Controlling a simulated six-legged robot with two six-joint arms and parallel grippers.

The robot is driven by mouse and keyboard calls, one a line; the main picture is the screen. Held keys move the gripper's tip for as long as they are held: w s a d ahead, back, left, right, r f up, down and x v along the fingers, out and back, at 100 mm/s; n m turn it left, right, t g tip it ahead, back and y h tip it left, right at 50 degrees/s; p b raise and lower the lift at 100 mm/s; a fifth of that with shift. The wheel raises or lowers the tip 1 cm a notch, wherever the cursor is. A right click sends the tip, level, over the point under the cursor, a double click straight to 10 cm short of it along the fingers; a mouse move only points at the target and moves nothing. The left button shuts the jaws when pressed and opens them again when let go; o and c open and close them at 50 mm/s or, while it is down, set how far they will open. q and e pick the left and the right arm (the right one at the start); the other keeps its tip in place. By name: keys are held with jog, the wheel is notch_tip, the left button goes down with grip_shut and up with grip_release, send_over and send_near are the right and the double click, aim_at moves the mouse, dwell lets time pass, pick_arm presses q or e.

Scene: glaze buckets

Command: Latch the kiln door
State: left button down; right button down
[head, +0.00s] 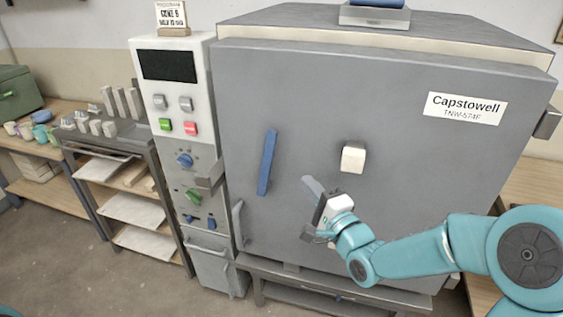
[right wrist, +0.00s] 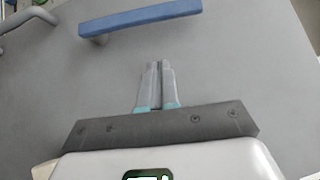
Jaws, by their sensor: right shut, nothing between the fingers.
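The kiln door (head: 400,170) is a big grey panel across the front of the kiln and looks closed or nearly so; a small gap cannot be ruled out. A blue bar handle (head: 267,162) stands upright on its left part and shows near the top of the right wrist view (right wrist: 145,18). A curved grey lever (head: 239,222) is at the door's lower left edge; a curved grey bar shows top left in the wrist view (right wrist: 30,17). My right gripper (head: 309,183) is shut and empty before the door, right of the blue handle and apart from it. Its fingertips (right wrist: 155,66) are together.
A control panel (head: 168,95) with buttons and knobs stands left of the door, with a grey bracket (head: 210,176) at its edge. A cream block (head: 353,157) sits mid-door, above my right gripper. A shelf rack (head: 135,210) stands further left.

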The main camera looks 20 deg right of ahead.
aim_at(266, 166)
jog(key=shift+w+a+r+p, duration=0.25)
jog(key=shift+w+a+p, duration=0.4)
jog(key=shift+w, duration=0.6)
jog(key=shift+w+a+r+p, duration=0.2)
jog(key=shift+w+a+p, duration=0.45)
jog(key=shift+w, duration=0.65)
jog(key=shift+w+a+r+p, duration=0.25)
jog(key=shift+w+a+p, duration=0.15)
jog(key=shift+w+a, duration=0.65)
jog(key=shift+w+d, duration=0.2)
jog(key=shift+d, duration=0.05)
jog(key=shift+a, duration=0.1)
